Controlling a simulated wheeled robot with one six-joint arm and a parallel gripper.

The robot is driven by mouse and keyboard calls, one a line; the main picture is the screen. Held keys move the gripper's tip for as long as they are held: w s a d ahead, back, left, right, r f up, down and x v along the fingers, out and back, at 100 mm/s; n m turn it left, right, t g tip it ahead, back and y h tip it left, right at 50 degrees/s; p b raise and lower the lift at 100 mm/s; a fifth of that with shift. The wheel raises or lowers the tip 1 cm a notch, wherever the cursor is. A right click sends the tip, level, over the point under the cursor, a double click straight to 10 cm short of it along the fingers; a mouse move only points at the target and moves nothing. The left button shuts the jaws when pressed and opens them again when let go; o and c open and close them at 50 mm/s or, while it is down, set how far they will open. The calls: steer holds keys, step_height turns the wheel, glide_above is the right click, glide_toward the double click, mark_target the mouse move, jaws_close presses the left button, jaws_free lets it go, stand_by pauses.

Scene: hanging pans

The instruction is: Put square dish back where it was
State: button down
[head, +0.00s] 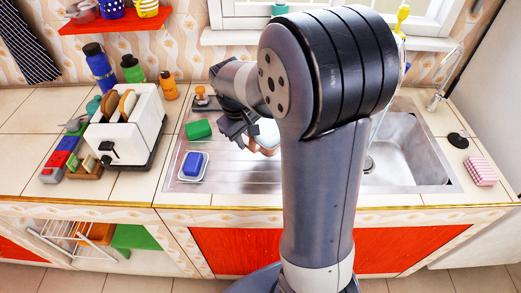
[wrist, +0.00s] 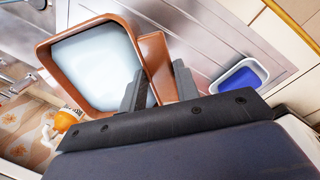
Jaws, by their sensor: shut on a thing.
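The square dish (wrist: 98,64) has a brown rim, a pale white-blue inside and a flat brown handle. In the wrist view it fills the upper left. My gripper (wrist: 160,84) is shut on its handle, with one finger on each side. In the head view my gripper (head: 240,127) is over the sink's drainboard, and only part of the dish (head: 268,146) shows behind it. The rest is hidden by my arm. I cannot tell whether the dish touches the drainboard.
A blue sponge in a white tray (head: 181,178) and a green block (head: 198,130) are on the drainboard's left. A white toaster (head: 122,125) stands further left. The sink basin (head: 410,150) is right of my arm. A red shelf (head: 115,23) hangs at upper left.

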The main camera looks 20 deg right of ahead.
step_height(320, 180, down, 9)
steer(key=shift+r+p, duration=0.1)
steer(key=shift+p, duration=0.3)
steer(key=c, duration=1.1)
jaws_free()
steer(key=shift+o, duration=0.2)
step_height(320, 180, up, 12)
steer(key=a, duration=0.2)
steer(key=shift+s+b, duration=0.35)
steer(key=shift+s, duration=0.1)
